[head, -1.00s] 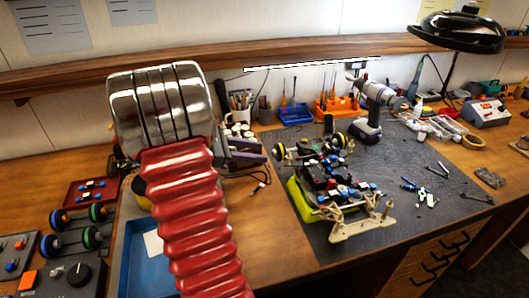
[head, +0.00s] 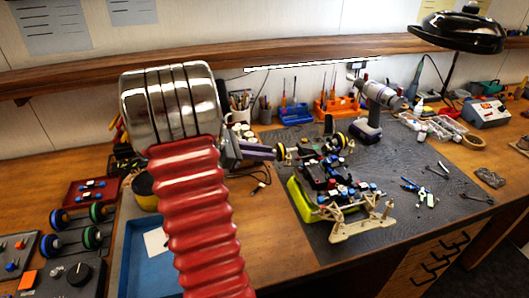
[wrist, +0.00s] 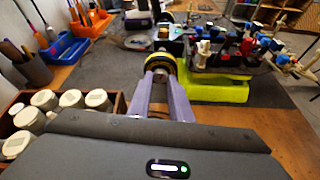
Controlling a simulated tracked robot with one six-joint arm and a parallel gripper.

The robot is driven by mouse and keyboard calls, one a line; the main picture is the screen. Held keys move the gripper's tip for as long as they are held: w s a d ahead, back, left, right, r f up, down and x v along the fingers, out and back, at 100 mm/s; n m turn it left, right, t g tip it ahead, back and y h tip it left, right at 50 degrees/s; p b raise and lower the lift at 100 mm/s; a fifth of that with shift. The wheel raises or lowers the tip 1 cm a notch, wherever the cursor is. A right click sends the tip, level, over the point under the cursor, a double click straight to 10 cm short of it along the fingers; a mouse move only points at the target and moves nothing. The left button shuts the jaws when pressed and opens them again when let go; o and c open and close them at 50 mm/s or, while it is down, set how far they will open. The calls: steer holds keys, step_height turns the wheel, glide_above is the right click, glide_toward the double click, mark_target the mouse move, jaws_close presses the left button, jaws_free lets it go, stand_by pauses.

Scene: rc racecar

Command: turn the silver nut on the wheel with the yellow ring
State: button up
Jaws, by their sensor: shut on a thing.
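The wheel with the yellow ring (head: 281,151) is on the left side of the RC car (head: 325,172), on the dark mat. In the wrist view this wheel (wrist: 160,62) is straight ahead, just beyond my fingertips. My gripper (head: 273,152), with purple fingers, reaches the wheel from the left. In the wrist view its fingers (wrist: 160,76) are closed in on the silver nut (wrist: 160,72) at the wheel's centre. The nut is mostly hidden between the fingertips. In the head view the nut is too small to make out.
The car rests on a bright green stand (wrist: 215,88). Another yellow-ringed wheel (head: 340,140) is on its far side. A box of white-lidded jars (wrist: 65,110) stands near my gripper, left in the wrist view.

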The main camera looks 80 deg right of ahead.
jaws_close()
steer(key=shift+m, duration=0.3)
steer(key=m+h, duration=0.2)
steer(key=m, duration=0.1)
steer(key=m+h, duration=0.1)
steer(key=m, duration=0.1)
steer(key=a+m+t+h, duration=0.1)
steer(key=m+h, duration=0.1)
steer(key=m, duration=0.1)
steer(key=shift+s+f+m+h, duration=0.3)
steer(key=shift+s+f, duration=0.05)
steer(key=shift+f, duration=0.05)
stand_by(0.3)
stand_by(0.4)
steer(key=o, duration=0.7)
jaws_free()
steer(key=shift+d, duration=0.1)
